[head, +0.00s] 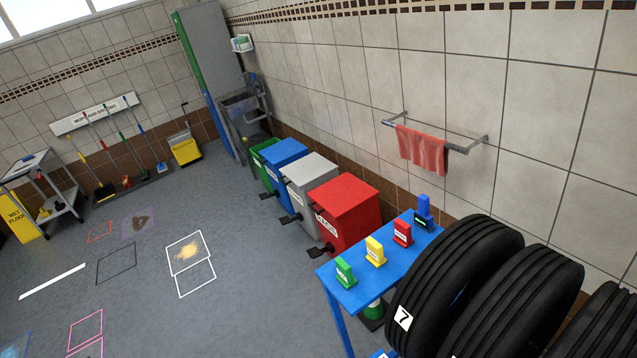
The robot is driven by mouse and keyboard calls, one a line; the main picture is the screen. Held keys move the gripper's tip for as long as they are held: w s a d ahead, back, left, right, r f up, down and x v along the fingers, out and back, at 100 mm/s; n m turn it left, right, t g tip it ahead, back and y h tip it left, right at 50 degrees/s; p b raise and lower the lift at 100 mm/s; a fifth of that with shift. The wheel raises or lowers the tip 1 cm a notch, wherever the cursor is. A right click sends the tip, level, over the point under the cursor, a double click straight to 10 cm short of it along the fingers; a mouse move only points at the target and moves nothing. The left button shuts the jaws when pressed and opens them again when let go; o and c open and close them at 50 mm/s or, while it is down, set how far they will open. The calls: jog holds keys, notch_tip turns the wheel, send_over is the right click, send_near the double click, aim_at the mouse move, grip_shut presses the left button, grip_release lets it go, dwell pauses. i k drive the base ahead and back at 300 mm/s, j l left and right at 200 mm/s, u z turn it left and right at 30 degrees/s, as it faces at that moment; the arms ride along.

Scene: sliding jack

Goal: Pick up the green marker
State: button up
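The green marker (345,271) stands upright near the left front end of a small blue table (350,298). It is a small block-like piece with a white label. A yellow marker (376,251), a red marker (403,233) and a taller blue item (424,211) stand in a row behind it toward the wall. Nothing covers the green marker. My gripper is not in view.
Large black tyres (455,275) stand close at the table's right side. Red (345,205), grey (306,190), blue (283,165) and green bins line the wall behind. A rail holds a red towel (421,150). The floor left of the table (250,310) is clear.

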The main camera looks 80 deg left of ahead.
aim_at(345, 277)
jog(key=u, duration=1.8)
